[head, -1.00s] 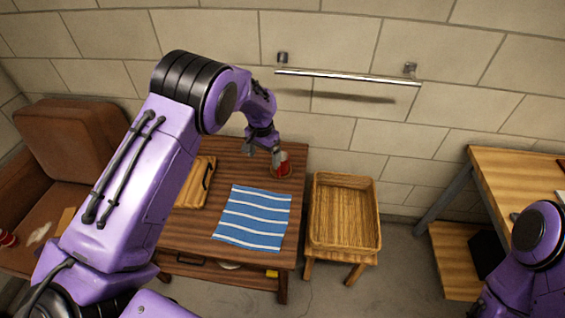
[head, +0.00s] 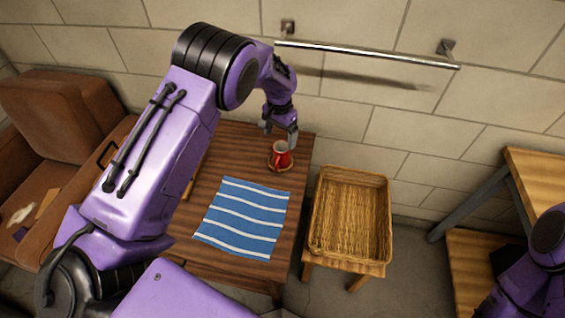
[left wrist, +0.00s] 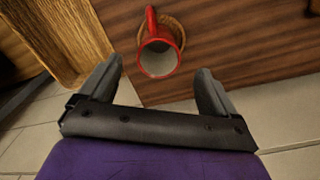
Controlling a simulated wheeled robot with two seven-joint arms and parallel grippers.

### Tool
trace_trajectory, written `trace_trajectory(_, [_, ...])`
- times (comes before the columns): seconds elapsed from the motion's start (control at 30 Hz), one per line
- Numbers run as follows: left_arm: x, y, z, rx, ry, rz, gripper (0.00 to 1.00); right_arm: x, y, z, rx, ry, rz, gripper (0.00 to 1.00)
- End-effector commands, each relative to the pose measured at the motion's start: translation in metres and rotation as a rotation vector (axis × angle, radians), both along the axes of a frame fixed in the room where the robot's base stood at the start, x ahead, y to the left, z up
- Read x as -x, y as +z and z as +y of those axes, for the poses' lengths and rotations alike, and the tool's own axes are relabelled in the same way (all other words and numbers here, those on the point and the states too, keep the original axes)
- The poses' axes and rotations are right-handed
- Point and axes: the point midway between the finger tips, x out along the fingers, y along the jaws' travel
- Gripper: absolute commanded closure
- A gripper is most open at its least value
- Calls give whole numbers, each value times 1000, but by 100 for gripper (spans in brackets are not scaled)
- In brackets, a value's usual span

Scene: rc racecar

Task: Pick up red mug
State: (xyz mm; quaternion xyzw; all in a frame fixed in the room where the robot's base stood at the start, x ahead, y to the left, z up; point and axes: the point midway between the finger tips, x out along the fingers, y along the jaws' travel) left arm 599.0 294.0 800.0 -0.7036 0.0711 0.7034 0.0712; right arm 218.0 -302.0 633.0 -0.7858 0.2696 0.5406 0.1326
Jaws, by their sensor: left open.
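The red mug (head: 281,155) stands upright on a small round coaster (head: 272,167) near the back right corner of the dark wooden table (head: 233,155). In the left wrist view the mug (left wrist: 158,56) shows its pale inside, and its red handle points to the top of the picture. My left gripper (head: 280,135) is just above the mug in the head view. In the left wrist view its two fingers (left wrist: 157,82) are spread wide, with the mug beyond and between them, not held. Of my right arm only a purple part shows at the lower right; its gripper is out of view.
A blue and white striped cloth (head: 243,217) lies on the table in front of the mug. A wicker basket (head: 318,225) on a small stand is right of the table. A metal bar (head: 370,54) is on the wall behind. A brown armchair (head: 60,120) stands at left.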

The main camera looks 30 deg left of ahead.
Motion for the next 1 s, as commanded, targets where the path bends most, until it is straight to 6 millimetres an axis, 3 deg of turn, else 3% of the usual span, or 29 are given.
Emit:
trace_trajectory(0.03, [0, -12, 0, 0, 0, 0, 9, 0, -12, 0, 0, 0, 0, 57])
trace_trajectory(0.1, [0, -16, 0, 0, 0, 0, 9, 0, -12, 0, 1, 0, -1, 57])
trace_trajectory(0.7, [0, -109, -3, 0, -4, 1, 9, 0, 6, 0, 1, 0, -1, 57])
trace_trajectory(0.97, [-1, -116, -2, 0, -3, -2, 9, 0, 6, 0, 1, 0, -1, 57])
trace_trajectory(1.0, [-1, -116, -2, 0, -3, -2, 16, 0, 6, 0, 1, 0, -1, 57])
